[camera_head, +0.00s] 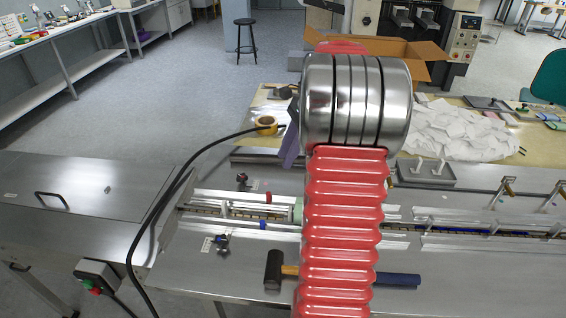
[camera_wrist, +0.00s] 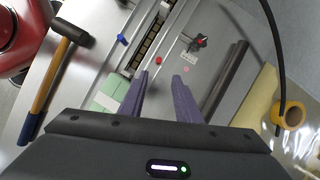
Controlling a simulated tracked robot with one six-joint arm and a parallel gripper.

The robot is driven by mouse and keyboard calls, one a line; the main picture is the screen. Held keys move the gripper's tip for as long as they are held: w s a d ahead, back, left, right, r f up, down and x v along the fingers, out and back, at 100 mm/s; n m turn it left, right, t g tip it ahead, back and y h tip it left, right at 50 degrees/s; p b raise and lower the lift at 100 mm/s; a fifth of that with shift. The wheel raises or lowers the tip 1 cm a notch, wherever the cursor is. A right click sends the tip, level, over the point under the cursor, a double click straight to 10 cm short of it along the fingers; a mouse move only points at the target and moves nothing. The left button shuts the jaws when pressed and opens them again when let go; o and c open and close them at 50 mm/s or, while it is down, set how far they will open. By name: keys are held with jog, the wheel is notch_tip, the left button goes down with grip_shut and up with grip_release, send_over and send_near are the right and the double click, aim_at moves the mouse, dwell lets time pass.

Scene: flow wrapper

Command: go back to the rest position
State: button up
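My gripper (camera_wrist: 160,78) shows in the wrist view as two purple fingers, apart with nothing between them, so it is open and empty. It is above the metal machine bed beside the conveyor channel (camera_wrist: 148,45). In the head view one purple finger (camera_head: 290,148) shows left of my arm's metal joint; the rest is hidden behind the arm. My red bellows-covered arm stands in the middle of that view.
A hammer (camera_head: 273,268) lies on the machine bed, partly behind my arm. A tape roll (camera_head: 267,123), an open cardboard box (camera_head: 400,48) and a white pile (camera_head: 460,132) are on the table behind. A black cable (camera_head: 165,195) crosses the left side.

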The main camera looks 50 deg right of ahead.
dwell(0.8)
jog(key=s+a+f+n+h, duration=0.1)
jog(key=s+a+f+n, duration=0.2)
jog(key=n, duration=0.4)
jog(key=s+a+r+n+t+h, duration=0.1)
jog(key=a+n, duration=0.4)
jog(key=a, duration=0.6)
jog(key=s+a+r+n+t+h, duration=0.1)
jog(key=s+a+r+n, duration=0.3)
jog(key=a, duration=0.6)
jog(key=s+a+r+n+t, duration=0.1)
jog(key=s+a+n, duration=0.3)
jog(key=a+n, duration=0.4)
jog(key=a+r, duration=0.1)
jog(key=a, duration=0.2)
jog(key=shift+s+a+r+h, duration=0.3)
jog(key=shift+s+a+h, duration=0.05)
jog(key=shift+h, duration=0.05)
